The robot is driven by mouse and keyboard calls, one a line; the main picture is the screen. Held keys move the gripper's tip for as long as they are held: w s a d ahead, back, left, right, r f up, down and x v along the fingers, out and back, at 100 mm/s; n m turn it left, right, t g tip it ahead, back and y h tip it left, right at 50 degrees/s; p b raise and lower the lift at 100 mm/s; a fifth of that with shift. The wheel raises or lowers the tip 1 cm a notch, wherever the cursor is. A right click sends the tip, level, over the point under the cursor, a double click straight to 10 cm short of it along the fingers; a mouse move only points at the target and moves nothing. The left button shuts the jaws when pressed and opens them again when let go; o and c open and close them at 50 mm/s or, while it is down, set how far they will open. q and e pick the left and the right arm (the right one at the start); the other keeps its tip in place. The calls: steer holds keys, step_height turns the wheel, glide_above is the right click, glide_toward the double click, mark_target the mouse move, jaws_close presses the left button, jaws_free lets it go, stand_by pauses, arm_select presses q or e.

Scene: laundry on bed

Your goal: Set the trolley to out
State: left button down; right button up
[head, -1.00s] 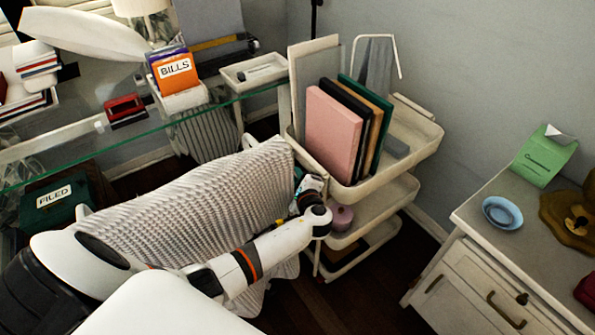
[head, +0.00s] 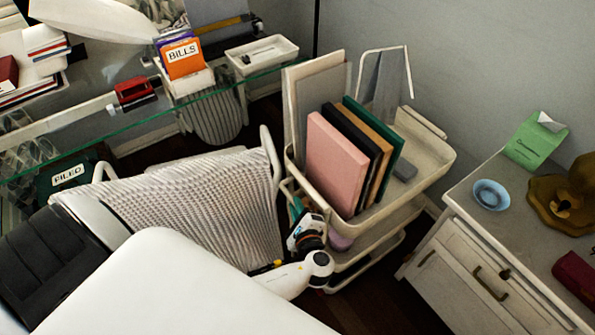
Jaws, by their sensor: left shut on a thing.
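The cream trolley (head: 430,160) stands between the glass desk and the white cabinet. Its top tray holds a pink book (head: 334,165), other upright books and folders, and a wire stand with grey cloth (head: 384,80). A round mauve thing (head: 340,242) sits on a lower shelf, partly hidden. My left gripper (head: 298,208) is at the trolley's near left side, just below the top tray. It is shut on the trolley's handle (head: 288,187); the fingertips are small and partly hidden. My right gripper is not in view.
A chair with a ribbed cream back (head: 200,200) stands close left of the trolley. The glass desk (head: 150,118) with an orange BILLS folder (head: 184,62) is behind it. The white cabinet (head: 450,255) is to the right. Dark floor (head: 390,290) shows between trolley and cabinet.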

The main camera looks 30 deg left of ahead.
arm_select(q)
steer(key=shift+s+d+f, duration=0.2)
steer(key=shift+s+d, duration=0.35)
steer(key=shift+s, duration=0.4)
steer(key=c, duration=1.4)
jaws_free()
steer(key=shift+d, duration=0.1)
steer(key=shift+r, duration=0.15)
steer(key=v, duration=1.2)
steer(key=shift+b, duration=0.4)
